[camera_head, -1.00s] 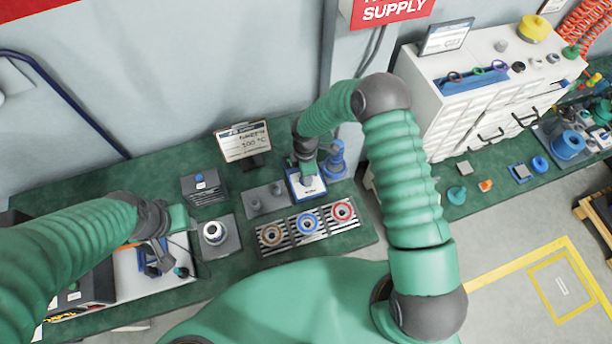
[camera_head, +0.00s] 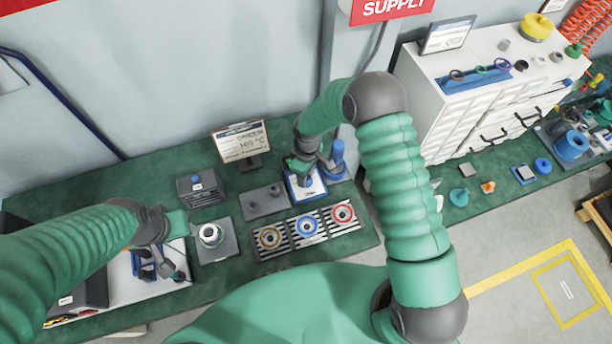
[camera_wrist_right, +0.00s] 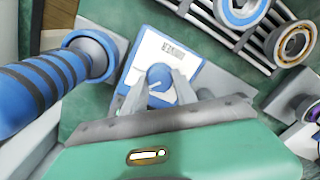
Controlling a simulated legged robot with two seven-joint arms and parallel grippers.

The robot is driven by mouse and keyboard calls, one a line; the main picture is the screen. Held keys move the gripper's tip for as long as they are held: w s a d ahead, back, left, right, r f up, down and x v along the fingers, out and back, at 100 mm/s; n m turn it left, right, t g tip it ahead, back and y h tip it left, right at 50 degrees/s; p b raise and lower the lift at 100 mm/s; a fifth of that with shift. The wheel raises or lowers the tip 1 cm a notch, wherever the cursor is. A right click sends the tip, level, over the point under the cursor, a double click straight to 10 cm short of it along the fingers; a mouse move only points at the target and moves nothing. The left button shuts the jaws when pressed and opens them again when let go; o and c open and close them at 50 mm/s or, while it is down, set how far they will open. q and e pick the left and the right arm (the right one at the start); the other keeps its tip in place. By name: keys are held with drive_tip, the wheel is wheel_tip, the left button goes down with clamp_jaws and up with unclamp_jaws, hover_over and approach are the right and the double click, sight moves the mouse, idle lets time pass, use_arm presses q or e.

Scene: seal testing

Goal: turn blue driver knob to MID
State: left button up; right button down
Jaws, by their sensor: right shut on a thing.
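The blue driver is a blue-edged box with a white labelled face (camera_head: 312,190), on the green bench. It also shows in the right wrist view (camera_wrist_right: 168,47), where its round blue knob (camera_wrist_right: 158,75) carries a white pointer line. The face's small print is too blurred to read. My right gripper (camera_wrist_right: 157,86) is shut on the knob, one finger at each side. In the head view the right gripper (camera_head: 308,172) hides most of the knob. My left gripper (camera_head: 163,258) hangs at the left above a white surface, and its jaws are unclear.
A blue cylinder (camera_head: 337,158) stands close behind the driver; its ribbed body shows in the wrist view (camera_wrist_right: 45,85). A striped holder with brown, blue and red rings (camera_head: 307,227) lies in front. A small display (camera_head: 240,144) and a grey plate (camera_head: 264,200) are to the left.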

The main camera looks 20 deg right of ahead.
drive_tip(key=shift+w, duration=0.1)
idle(0.4)
drive_tip(key=c, duration=1.4)
unclamp_jaws()
drive_tip(key=shift+c, duration=0.2)
drive_tip(key=o, duration=0.4)
drive_tip(key=shift+w+a, duration=0.1)
drive_tip(key=shift+o, duration=0.2)
wheel_tip(320, 180, up, 17)
drive_tip(key=b, duration=0.2)
drive_tip(key=shift+w+d+f, duration=0.2)
drive_tip(key=shift+w+d, duration=0.05)
drive_tip(key=shift+d, duration=0.05)
drive_tip(key=shift+m, duration=0.3)
drive_tip(key=s+d+m+t, duration=0.1)
drive_tip(key=s+m, duration=0.3)
drive_tip(key=s, duration=0.4)
drive_tip(key=s+d+m+t, duration=0.2)
drive_tip(key=s+d+m, duration=0.1)
drive_tip(key=s, duration=0.5)
drive_tip(key=shift+d+r+m+b, duration=0.4)
drive_tip(key=shift+r+m, duration=0.05)
drive_tip(key=shift+m, duration=0.05)
